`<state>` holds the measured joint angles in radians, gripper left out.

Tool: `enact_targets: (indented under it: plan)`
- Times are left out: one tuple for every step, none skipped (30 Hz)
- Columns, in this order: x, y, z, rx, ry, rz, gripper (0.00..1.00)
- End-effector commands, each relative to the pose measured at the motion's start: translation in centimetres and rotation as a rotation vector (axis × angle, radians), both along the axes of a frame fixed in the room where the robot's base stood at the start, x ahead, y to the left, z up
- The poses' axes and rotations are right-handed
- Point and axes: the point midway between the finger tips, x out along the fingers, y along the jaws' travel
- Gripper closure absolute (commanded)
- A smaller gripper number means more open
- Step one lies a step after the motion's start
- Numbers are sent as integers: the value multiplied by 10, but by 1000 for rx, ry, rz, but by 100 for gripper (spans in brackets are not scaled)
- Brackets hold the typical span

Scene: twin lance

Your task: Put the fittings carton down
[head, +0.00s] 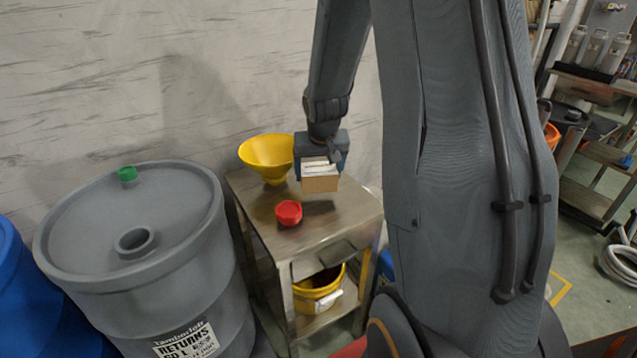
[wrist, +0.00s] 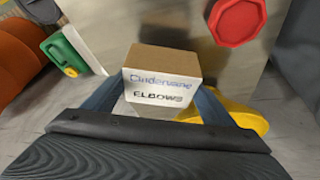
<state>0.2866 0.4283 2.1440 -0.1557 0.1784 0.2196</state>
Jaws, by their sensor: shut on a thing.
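The fittings carton (head: 320,184) is a small brown box with a white label. In the wrist view the carton (wrist: 162,60) shows its brown top and a label reading "Cindervane ELBOWS". My gripper (head: 320,160) is shut on the carton, with a blue finger on each side; the gripper (wrist: 158,95) also shows in the wrist view. The carton hangs over the metal cart's top (head: 340,212), with a dark shadow below it. It looks a little above the surface, though its underside is hidden.
A yellow funnel (head: 266,155) stands on the cart just left of my gripper. A red cap (head: 288,212) lies nearer the front. A grey drum (head: 150,240) stands left of the cart. A yellow bucket (head: 316,292) is on the lower shelf. The cart top's right front is bare.

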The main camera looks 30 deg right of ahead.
Motion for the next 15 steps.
enact_targets:
  plan:
    - [0, 0, -3, 0, 1, 0, 52]
    - [0, 0, -6, 1, 2, 0, 52]
    - [-1, 0, -10, 1, 3, 0, 52]
    - [-1, 0, -14, 1, 3, 0, 52]
    - [-1, 0, -18, 0, 2, 1, 52]
    - [-1, 0, -25, 1, 3, 0, 52]
    - [-1, 0, -30, 1, 4, 1, 52]
    - [0, 0, -33, 1, 3, 1, 52]
    - [0, 0, -37, 1, 2, 0, 52]
    - [0, 0, -39, 1, 2, 0, 52]
    - [0, 0, -39, 1, 1, 0, 52]
    - [0, 0, -39, 1, 1, 0, 52]
    - [0, 0, -39, 1, 0, 0, 52]
    - [0, 0, -38, 1, 0, 0, 52]
    - [0, 0, -38, 1, 0, 0, 52]
